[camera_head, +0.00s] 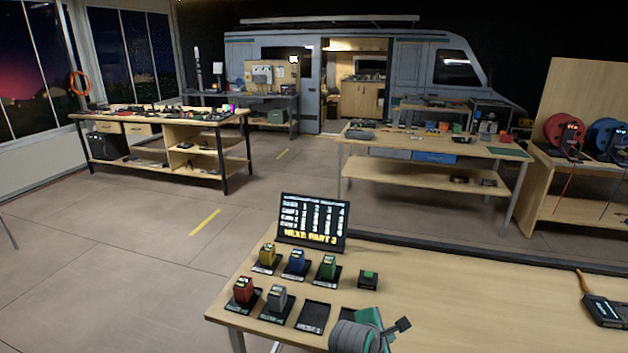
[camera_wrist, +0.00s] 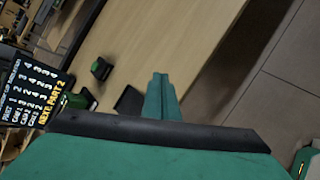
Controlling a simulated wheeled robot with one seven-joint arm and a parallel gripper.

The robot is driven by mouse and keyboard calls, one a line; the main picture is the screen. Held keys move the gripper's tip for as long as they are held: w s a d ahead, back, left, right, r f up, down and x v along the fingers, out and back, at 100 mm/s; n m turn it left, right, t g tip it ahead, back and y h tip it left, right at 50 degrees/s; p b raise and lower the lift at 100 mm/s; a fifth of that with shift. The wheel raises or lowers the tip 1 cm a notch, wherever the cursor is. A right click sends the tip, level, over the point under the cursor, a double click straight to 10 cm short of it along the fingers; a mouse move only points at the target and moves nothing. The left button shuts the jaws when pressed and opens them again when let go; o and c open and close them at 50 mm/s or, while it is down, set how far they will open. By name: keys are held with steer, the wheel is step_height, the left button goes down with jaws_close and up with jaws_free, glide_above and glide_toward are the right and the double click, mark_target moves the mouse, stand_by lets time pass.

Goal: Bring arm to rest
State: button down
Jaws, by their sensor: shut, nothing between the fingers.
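My gripper (camera_head: 402,325) shows at the bottom centre of the head view, low over the front edge of the near wooden table (camera_head: 470,300). In the wrist view its teal fingers (camera_wrist: 160,80) are together, with nothing between them. Part of my arm hides the table edge beside it. The wrist view looks along the table top, with the small dark block with a green top and the screen on the left.
Yellow (camera_head: 267,255), blue (camera_head: 297,262), green (camera_head: 328,267), red (camera_head: 243,290) and grey (camera_head: 277,297) blocks stand on dark holders. An empty holder (camera_head: 312,317), a small green-topped block (camera_head: 368,280), a screen (camera_head: 313,222) and a meter (camera_head: 606,311) share the table. Its middle right is clear.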

steer(key=s+a+f+m+t, duration=0.35)
steer(key=s+f, duration=0.55)
steer(key=f, duration=0.3)
steer(key=s+a+f+m+t+y, duration=0.1)
steer(key=s+a+f+m, duration=0.15)
steer(key=s, duration=0.25)
steer(key=s+a+f+m+t+y, duration=0.1)
steer(key=s+a+f+y, duration=0.15)
steer(key=s, duration=0.25)
steer(key=s+a+r+m+t, duration=0.1)
steer(key=s+a+r+m, duration=0.2)
steer(key=s, duration=0.5)
steer(key=s+a+r+m+y, duration=0.1)
steer(key=s+a+r+m, duration=0.3)
steer(key=s, duration=0.4)
steer(key=s+a+r+m+t+y, duration=0.1)
steer(key=s+a+r+m, duration=0.2)
steer(key=s, duration=0.5)
steer(key=shift+a+r+m+t, duration=0.2)
steer(key=shift+m+t, duration=0.15)
steer(key=shift+m, duration=0.45)
steer(key=shift+s+y, duration=0.1)
steer(key=shift+y, duration=0.15)
